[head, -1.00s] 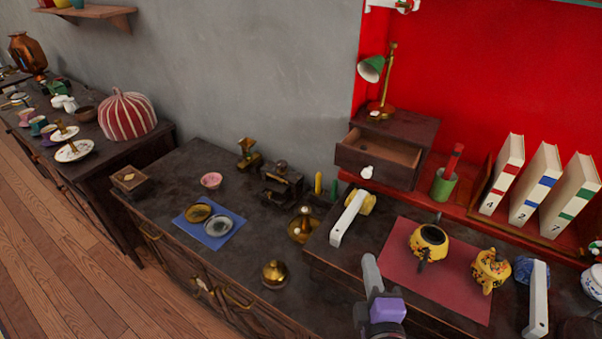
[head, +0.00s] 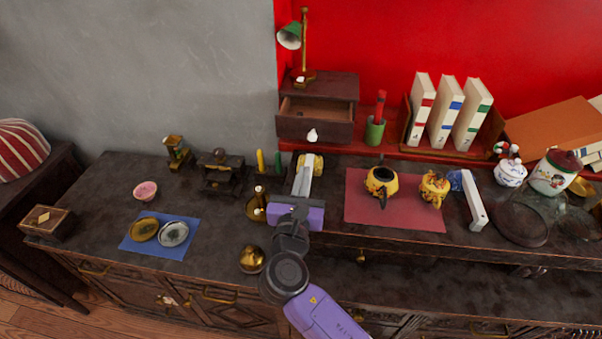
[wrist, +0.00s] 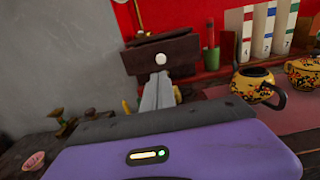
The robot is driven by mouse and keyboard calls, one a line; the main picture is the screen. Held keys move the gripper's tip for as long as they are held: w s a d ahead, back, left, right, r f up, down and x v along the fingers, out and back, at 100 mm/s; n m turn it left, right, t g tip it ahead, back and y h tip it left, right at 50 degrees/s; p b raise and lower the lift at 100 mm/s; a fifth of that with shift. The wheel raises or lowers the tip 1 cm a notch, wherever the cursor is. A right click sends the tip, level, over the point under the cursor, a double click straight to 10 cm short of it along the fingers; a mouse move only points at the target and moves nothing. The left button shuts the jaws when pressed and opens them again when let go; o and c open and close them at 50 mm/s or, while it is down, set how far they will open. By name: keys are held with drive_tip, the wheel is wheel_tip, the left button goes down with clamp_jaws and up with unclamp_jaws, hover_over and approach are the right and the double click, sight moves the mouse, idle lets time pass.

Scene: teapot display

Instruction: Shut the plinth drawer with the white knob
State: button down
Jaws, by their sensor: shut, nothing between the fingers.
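The plinth drawer (head: 315,129) stands pulled out of its small dark wooden plinth (head: 335,84), with its empty inside visible from above. Its white knob (head: 312,136) is at the middle of the drawer front. A green-shaded brass lamp (head: 303,50) stands on the plinth. In the wrist view, the drawer front (wrist: 180,58) and white knob (wrist: 161,59) lie straight ahead. My gripper (head: 303,170) is shut and empty, in front of and below the drawer, apart from the knob. Its fingers (wrist: 157,92) point toward the drawer in the wrist view.
A green cup with a red stick (head: 374,132) and several white books (head: 450,112) stand right of the plinth. Yellow teapots (head: 382,181) sit on a red mat (head: 390,215). A yellow object (head: 318,164) is close beside my gripper. Brass pieces stand to the left.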

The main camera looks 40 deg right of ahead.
sight(311, 138)
drive_tip(key=p+x, duration=0.1)
drive_tip(key=x, duration=1)
drive_tip(key=shift+d, duration=0.1)
drive_tip(key=shift+w+d, duration=0.2)
drive_tip(key=x, duration=1)
drive_tip(key=shift+d+r, duration=0.15)
drive_tip(key=shift+r, duration=0.05)
drive_tip(key=shift+r, duration=0.1)
